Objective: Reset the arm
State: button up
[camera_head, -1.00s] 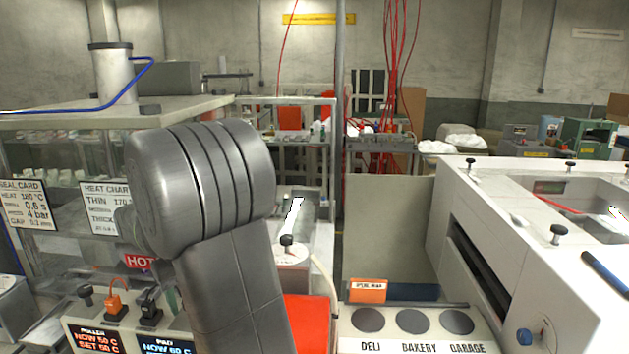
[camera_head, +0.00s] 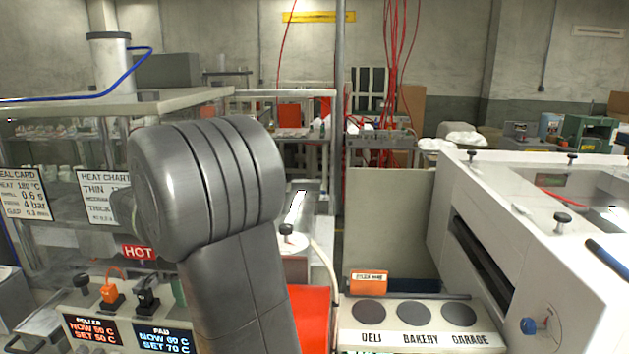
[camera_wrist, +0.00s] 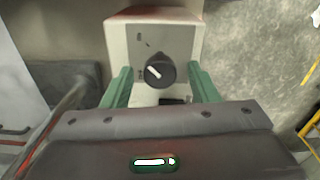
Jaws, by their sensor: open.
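My gripper (camera_wrist: 161,84) shows in the wrist view with its two green fingers spread wide and nothing held between them. A white box with a black dial knob (camera_wrist: 159,71) lies ahead of it, the knob appearing between the fingers. I see no finger touching the knob; the depth gap is hard to judge. In the head view my grey arm fills the left centre, and my gripper is not visible there.
A heater panel with two displays (camera_head: 122,331) and a red HOT sign (camera_head: 139,252) are left of my arm. A panel marked DELI, BAKERY, GARAGE (camera_head: 420,338) is right of it. A large white machine (camera_head: 545,275) stands at right.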

jog(key=n+b, duration=0.3)
jog(key=n, duration=0.2)
jog(key=shift+f, duration=0.1)
jog(key=shift+n+b, duration=0.6)
jog(key=shift+n, duration=0.7)
